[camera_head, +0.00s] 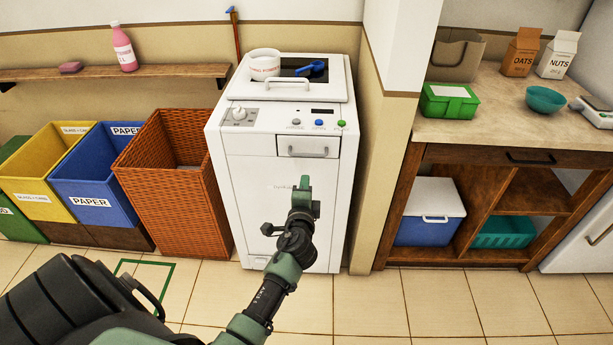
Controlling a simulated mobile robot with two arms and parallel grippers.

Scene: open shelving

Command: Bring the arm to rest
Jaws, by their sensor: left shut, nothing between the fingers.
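My left arm (263,306) reaches in from the bottom of the head view, black and green. Its left gripper (303,190) is shut and empty, in front of the white washing machine (250,170). From this view I cannot tell how far it is from the machine's front. My right gripper is not in view.
A wicker basket (178,205), a blue paper bin (95,190) and a yellow bin (35,190) stand left of the machine. A wall edge (378,170) and a wooden counter unit (500,155) are to the right. The tiled floor (440,305) at the lower right is clear.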

